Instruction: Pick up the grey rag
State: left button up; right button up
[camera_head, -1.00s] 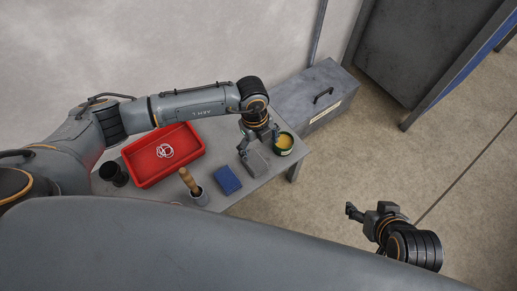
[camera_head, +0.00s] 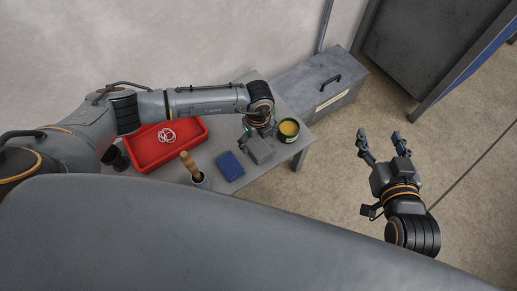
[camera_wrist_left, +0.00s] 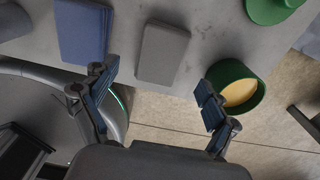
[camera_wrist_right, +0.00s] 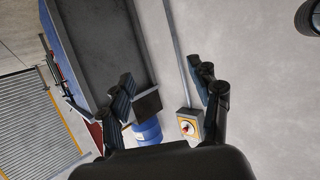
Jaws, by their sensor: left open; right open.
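The grey rag (camera_head: 260,153) is a folded rectangular block lying flat near the front edge of the grey table. It also shows in the left wrist view (camera_wrist_left: 162,53), between a blue folded rag (camera_wrist_left: 83,32) and a green tin. My left gripper (camera_wrist_left: 155,88) is open and empty, its fingers spread on either side of the grey rag's near end, apart from it. In the head view it hangs over the rag's far end and its fingers are partly hidden. My right gripper (camera_head: 382,140) is open and empty, off the table over the floor at the right.
The green tin (camera_head: 289,131) with yellow contents stands close right of the rag. The blue rag (camera_head: 230,166) lies left of it, then a cup with a wooden-handled tool (camera_head: 190,166). A red tray (camera_head: 143,160) is farther left. A grey metal box (camera_head: 315,85) stands behind.

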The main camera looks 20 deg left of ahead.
aim_at(259, 147)
pick_arm(q)
notch_tip(259, 147, down, 5)
jog(key=shift+r+b, duration=0.1)
jog(key=shift+b, duration=1)
pick_arm(e)
notch_tip(259, 147, up, 10)
jog(key=w+a+t+y, duration=0.1)
jog(key=a+t+y, duration=0.1)
jog(key=t, duration=0.4)
jog(key=shift+w, duration=0.25)
pick_arm(q)
jog(key=shift+c, duration=0.4)
jog(key=c, duration=1.1)
jog(key=shift+c, duration=0.2)
pick_arm(e)
jog(key=shift+f, duration=0.1)
